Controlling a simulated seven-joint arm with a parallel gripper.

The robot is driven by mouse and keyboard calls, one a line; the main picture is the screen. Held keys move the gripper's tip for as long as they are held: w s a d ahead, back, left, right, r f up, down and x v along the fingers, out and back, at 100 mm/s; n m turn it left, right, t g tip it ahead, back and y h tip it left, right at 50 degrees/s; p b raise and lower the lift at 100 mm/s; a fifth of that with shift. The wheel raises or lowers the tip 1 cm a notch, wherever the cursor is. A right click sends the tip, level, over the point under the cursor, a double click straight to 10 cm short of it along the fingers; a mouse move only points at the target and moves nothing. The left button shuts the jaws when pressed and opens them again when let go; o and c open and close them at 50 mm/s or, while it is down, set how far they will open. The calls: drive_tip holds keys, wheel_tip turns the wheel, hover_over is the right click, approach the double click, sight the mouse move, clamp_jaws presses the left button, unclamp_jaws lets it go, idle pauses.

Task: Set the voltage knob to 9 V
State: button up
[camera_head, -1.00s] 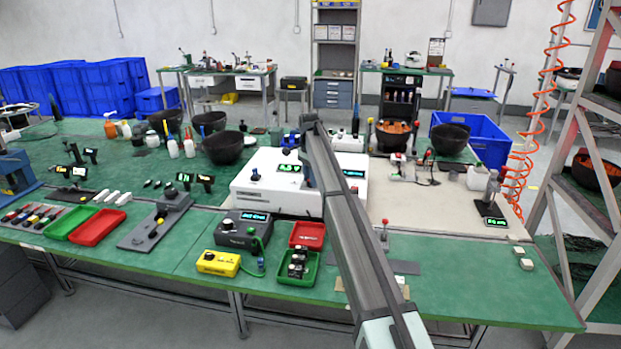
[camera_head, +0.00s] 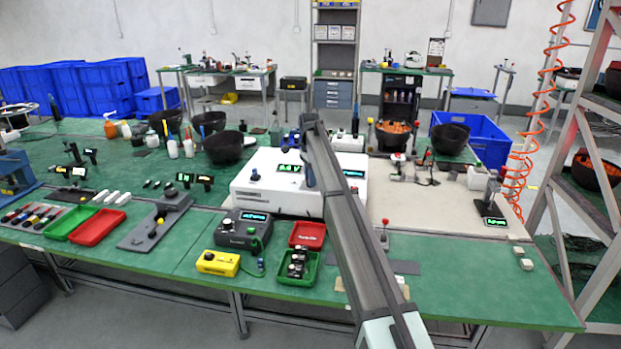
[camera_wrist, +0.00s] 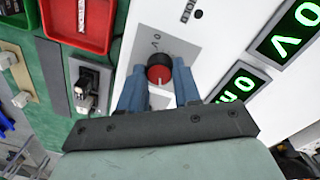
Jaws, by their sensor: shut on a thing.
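The voltage knob (camera_wrist: 158,74) is black with a red cap and a pale pointer line, on the white front panel. In the wrist view it sits between the two blue fingers of my gripper (camera_wrist: 160,70), which are shut on its sides. The white unit (camera_head: 262,184) stands on the bench in the head view, with a green display (camera_head: 289,169) whose figures are too small to read surely. In the wrist view the large display (camera_wrist: 288,30) is cut off and shows "0 V" or the end of a longer reading. My arm hides the knob in the head view.
A second green display (camera_wrist: 240,85) glows beside the first. A red tray (camera_head: 307,235) and a green tray (camera_head: 311,272) with small parts lie in front of the unit, beside a dark grey instrument (camera_head: 236,236) and a yellow box (camera_head: 218,263). The right front bench is mostly clear.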

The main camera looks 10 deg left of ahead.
drive_tip(key=o, duration=1.1)
drive_tip(key=shift+c, duration=0.2)
drive_tip(key=shift+r, duration=0.15)
wheel_tip(320, 180, up, 14)
drive_tip(key=shift+w+a+f, duration=0.15)
drive_tip(key=shift+w+f, duration=0.1)
drive_tip(key=shift+w, duration=0.05)
